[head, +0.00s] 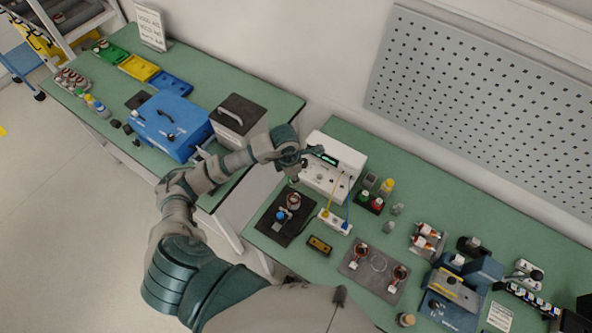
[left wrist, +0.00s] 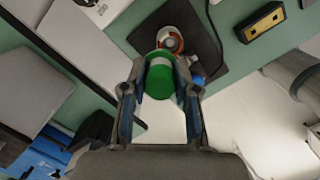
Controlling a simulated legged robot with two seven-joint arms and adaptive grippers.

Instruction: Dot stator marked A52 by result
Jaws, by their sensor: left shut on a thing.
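My left gripper (head: 292,174) is shut on a green-capped marker (left wrist: 160,80), which has a pale band and sits between the fingertips. A little of its green also shows in the head view (head: 291,183). Below it, a stator (head: 294,200) with a copper-coloured winding stands on a black mat (head: 272,227). In the left wrist view the stator (left wrist: 170,40) is partly hidden behind the marker. I cannot see whether marker and stator touch. No A52 marking is legible. A white meter (head: 332,165) with a lit green display stands behind. My right gripper is not in view.
A blue object (head: 281,215) stands beside the stator. A white socket block (head: 334,222) with yellow and blue leads is to the right. Red-topped and yellow-topped bottles (head: 386,186) stand near the meter. Green, yellow (head: 139,67) and blue trays lie on the far left bench.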

